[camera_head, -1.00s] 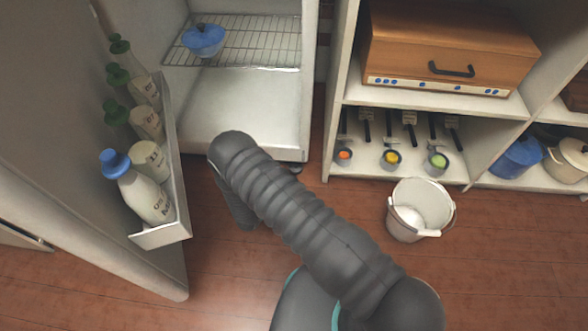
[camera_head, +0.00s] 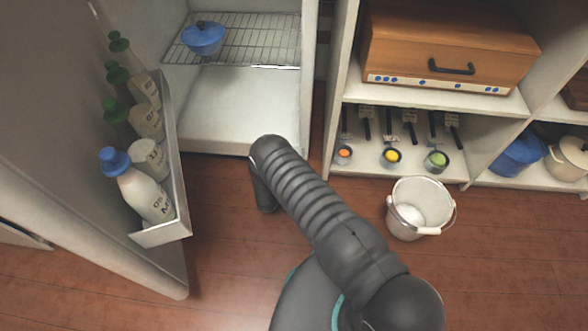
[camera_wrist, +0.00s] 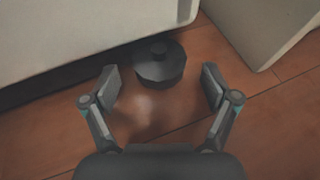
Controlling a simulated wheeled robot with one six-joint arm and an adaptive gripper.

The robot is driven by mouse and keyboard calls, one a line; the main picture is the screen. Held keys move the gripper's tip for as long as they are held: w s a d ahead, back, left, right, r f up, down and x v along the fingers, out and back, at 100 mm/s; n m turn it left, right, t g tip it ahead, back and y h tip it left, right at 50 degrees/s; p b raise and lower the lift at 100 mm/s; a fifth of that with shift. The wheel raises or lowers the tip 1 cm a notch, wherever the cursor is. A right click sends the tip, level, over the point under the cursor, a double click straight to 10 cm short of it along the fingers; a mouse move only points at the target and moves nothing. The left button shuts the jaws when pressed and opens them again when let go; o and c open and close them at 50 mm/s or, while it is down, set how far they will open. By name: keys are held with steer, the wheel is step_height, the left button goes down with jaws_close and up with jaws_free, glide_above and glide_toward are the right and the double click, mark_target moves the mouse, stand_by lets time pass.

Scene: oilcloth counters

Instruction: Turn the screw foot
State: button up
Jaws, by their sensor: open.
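The screw foot (camera_wrist: 158,66) is a dark, round, faceted knob with a smaller stub on top. It shows in the wrist view under the lower edge of the white fridge (camera_wrist: 75,35), just above the wooden floor. My gripper (camera_wrist: 160,82) is open, its two fingers apart on the near side of the foot, with the foot ahead of and roughly between the fingertips. I see no contact. In the head view the fridge (camera_head: 225,115) stands open, and my arm covers its lower right front corner. The foot and my gripper are hidden there.
The fridge door, with bottles in its rack (camera_head: 165,235), stands open at left. A white bucket (camera_head: 405,225) stands on the floor at right, before a shelf unit (camera_head: 440,100). A pale panel (camera_wrist: 262,28) is close to the right of the foot. Floor in front is clear.

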steer(key=shift+w+d+f, duration=0.25)
steer(key=shift+w, duration=0.4)
steer(key=c, duration=1.2)
steer(key=shift+o, duration=0.2)
steer(key=b, duration=0.1)
steer(key=m+h+b, duration=0.1)
steer(key=b, duration=0.1)
steer(key=shift+w+a+f, duration=0.1)
steer(key=shift+a+f, duration=0.1)
steer(key=shift+f, duration=0.1)
steer(key=m+g+h+b, duration=0.1)
steer(key=b, duration=0.1)
steer(key=shift+w+b, duration=0.1)
steer(key=shift+b, duration=0.25)
steer(key=shift+r+m+g+h+b, duration=0.25)
steer(key=shift+m+g+h+b, duration=0.05)
steer(key=shift+m+h+b, duration=0.35)
steer(key=o, duration=1.2)
steer(key=shift+c, duration=0.2)
